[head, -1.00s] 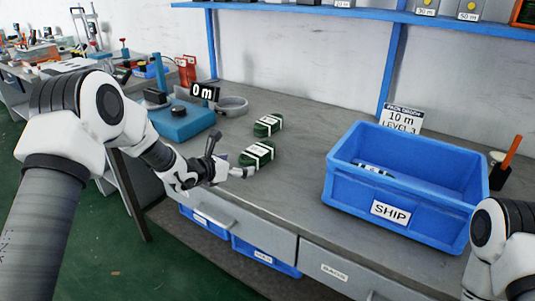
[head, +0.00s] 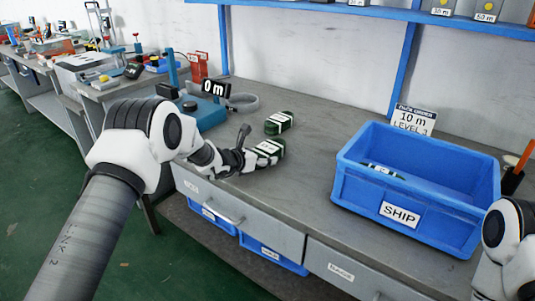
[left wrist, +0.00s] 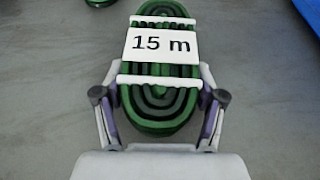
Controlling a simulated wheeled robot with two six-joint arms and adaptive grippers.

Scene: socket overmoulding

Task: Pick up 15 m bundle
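The 15 m bundle (left wrist: 160,75) is a flat, dark green coil with white ties and a "15 m" label, seen in the left wrist view. In the head view it lies on the grey bench (head: 268,152). My left gripper (left wrist: 158,92) is open, with one finger on each side of the bundle's near end. Its fingertips are close to the coil's edges; narrow gaps seem to show. In the head view my left gripper (head: 247,160) is low over the bench at the bundle's near side. My right gripper is out of view; only part of that arm shows.
A second green bundle (head: 279,123) lies just behind. A blue SHIP box (head: 350,190) with an item inside stands to the right, by a "10 m" order sign (head: 414,119). A blue device with a "0 m" display (head: 214,89) stands at the left. Bench between bundles and box is clear.

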